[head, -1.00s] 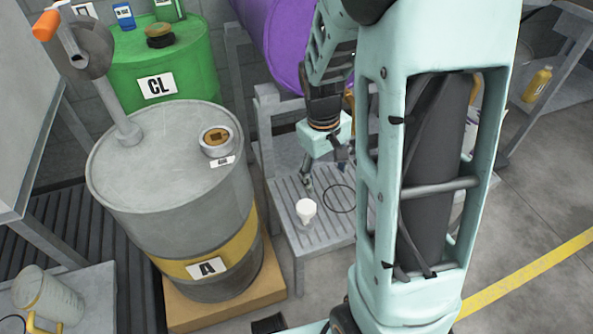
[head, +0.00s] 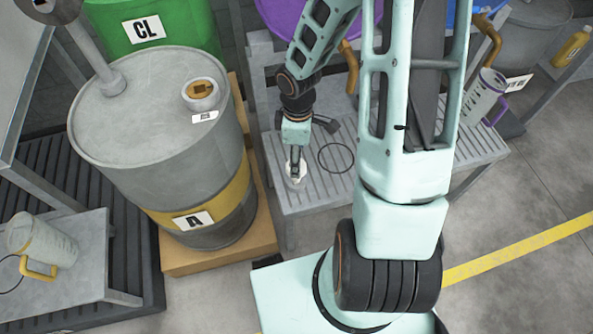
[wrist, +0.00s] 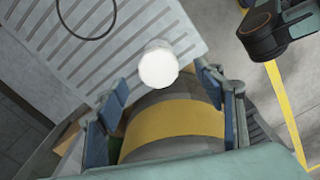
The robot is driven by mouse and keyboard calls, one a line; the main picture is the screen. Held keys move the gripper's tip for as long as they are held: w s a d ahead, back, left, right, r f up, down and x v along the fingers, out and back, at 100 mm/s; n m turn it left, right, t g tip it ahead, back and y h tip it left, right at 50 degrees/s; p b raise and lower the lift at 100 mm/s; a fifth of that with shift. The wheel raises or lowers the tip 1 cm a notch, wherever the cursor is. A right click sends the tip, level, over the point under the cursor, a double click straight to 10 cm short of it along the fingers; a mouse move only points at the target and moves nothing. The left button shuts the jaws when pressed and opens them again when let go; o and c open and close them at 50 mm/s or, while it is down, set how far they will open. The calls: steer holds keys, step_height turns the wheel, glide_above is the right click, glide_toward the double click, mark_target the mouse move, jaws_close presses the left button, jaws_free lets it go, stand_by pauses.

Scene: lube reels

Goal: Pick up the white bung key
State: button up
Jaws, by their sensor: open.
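The white bung key (head: 297,180) stands on the grey slatted stand (head: 290,203), near its left front corner. In the head view my gripper (head: 294,163) is right over it and hides part of it. In the wrist view the key (wrist: 158,66) shows as a bright white round shape, just ahead of the gap between my fingertips (wrist: 159,92). The blue-padded fingers are spread wide, one to each side, with nothing held. I cannot tell how high the fingertips are above the stand.
The grey drum marked A (head: 150,150) stands close on the left, on a wooden base (head: 215,255). A thin black ring (head: 337,158) lies on the stand to the right of the key. A clear jug (head: 482,98) stands further right.

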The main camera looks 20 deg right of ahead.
mark_target(303, 167)
steer(key=f+b, duration=0.1)
steer(key=f, duration=0.2)
steer(key=f+b, duration=0.1)
steer(key=f, duration=0.1)
steer(key=f+b, duration=0.1)
steer(key=f, duration=0.2)
steer(key=shift+w+a+f+b, duration=0.15)
steer(key=shift+w+f+b, duration=0.15)
steer(key=shift+c, duration=0.4)
steer(key=shift+r, duration=0.1)
steer(key=c, duration=1.2)
